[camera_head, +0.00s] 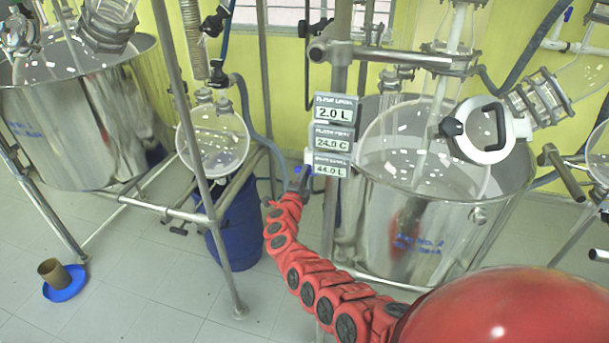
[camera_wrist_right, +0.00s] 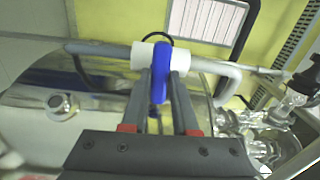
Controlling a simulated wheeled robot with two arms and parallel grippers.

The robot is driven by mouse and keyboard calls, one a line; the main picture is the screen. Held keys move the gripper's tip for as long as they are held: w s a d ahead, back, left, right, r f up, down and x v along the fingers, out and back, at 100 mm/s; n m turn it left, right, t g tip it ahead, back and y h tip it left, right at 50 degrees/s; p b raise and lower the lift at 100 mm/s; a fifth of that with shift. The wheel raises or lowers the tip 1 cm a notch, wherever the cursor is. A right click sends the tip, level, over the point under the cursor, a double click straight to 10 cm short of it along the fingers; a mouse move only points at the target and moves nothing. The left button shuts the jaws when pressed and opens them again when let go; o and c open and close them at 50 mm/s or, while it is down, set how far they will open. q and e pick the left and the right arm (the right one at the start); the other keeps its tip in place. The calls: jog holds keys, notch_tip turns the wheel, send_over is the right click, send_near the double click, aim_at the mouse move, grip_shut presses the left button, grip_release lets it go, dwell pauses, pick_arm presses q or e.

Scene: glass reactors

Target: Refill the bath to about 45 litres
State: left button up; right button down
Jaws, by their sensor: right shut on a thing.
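The steel bath (camera_head: 455,235) stands at the right of the head view, with a glass flask (camera_head: 385,150) inside it. Display tags (camera_head: 332,137) read 2.0 L, 24.0 C and 44.0 L; the lowest looks like the bath level. My right gripper (camera_head: 299,180) is beside the bath's left side, next to the tags. In the right wrist view, my right gripper (camera_wrist_right: 160,100) is shut on a blue valve handle (camera_wrist_right: 159,72), one finger on each side. The handle sits on a white valve body (camera_wrist_right: 145,55) on a pipe. My left gripper is not in view.
A second steel bath (camera_head: 80,125) stands at the left. A blue drum (camera_head: 238,225) is under a round flask (camera_head: 213,138). Steel frame posts (camera_head: 205,160) and hoses stand close to my right arm. A brown cup (camera_head: 54,272) rests on a blue dish on the floor.

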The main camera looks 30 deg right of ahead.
jog(key=shift+r+n+p, duration=0.1)
jog(key=shift+n+p, duration=1.4)
jog(key=shift+n, duration=1)
jog(key=c, duration=0.7)
grip_release()
jog(key=shift+a, duration=0.1)
